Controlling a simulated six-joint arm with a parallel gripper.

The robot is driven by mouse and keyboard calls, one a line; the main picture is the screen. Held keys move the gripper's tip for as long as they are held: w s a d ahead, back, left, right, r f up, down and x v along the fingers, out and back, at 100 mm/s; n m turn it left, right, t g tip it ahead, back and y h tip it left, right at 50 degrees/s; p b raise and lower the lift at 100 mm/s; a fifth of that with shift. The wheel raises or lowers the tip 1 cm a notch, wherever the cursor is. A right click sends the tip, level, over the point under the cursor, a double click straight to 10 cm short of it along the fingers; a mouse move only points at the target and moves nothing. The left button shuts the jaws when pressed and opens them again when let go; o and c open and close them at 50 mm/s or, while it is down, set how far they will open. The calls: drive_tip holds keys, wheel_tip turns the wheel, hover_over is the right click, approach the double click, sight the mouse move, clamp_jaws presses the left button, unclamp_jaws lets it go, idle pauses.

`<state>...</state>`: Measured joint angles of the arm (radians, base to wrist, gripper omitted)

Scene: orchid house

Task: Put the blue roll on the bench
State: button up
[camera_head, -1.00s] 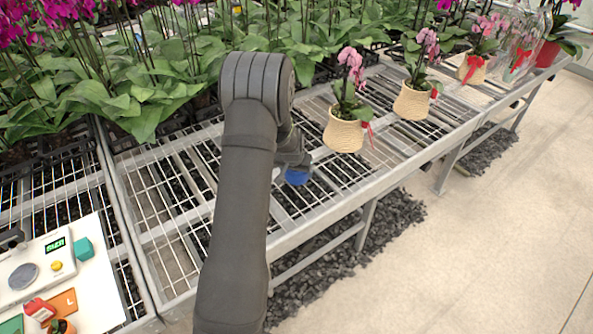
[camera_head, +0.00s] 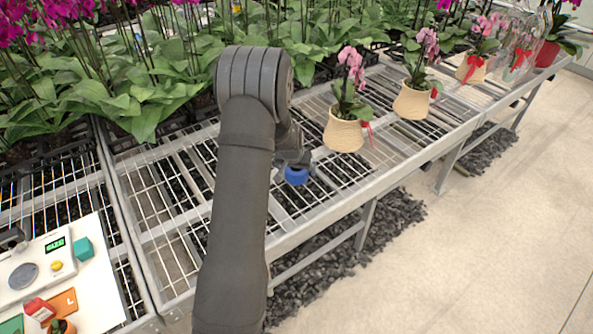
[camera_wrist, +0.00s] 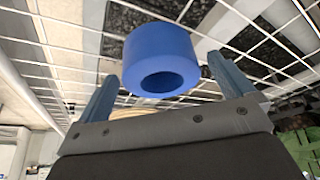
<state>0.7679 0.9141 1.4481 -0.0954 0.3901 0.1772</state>
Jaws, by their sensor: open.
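The blue roll (camera_head: 296,177) is a short, thick ring with a round hole. It looks to rest on the wire mesh of the bench (camera_head: 176,262), near its front rail. In the wrist view the roll (camera_wrist: 161,60) shows its open end towards me, with the mesh behind it. My gripper (camera_wrist: 165,82) is open; its two fingers stand on either side of the roll, with gaps visible between them and it. In the head view my gripper (camera_head: 294,160) is just above the roll, partly hidden by my arm.
A pink orchid in a woven pot (camera_head: 343,133) stands just right of my gripper, with another potted orchid (camera_head: 412,101) beyond it. Dense green plants (camera_head: 150,95) fill the back. A white board with a scale (camera_head: 38,268) lies at the left. The mesh left of my arm is bare.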

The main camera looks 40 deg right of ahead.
drive_tip(key=v, duration=1)
drive_tip(key=shift+r, duration=0.15)
drive_tip(key=shift+s, duration=0.1)
drive_tip(key=x, duration=1.2)
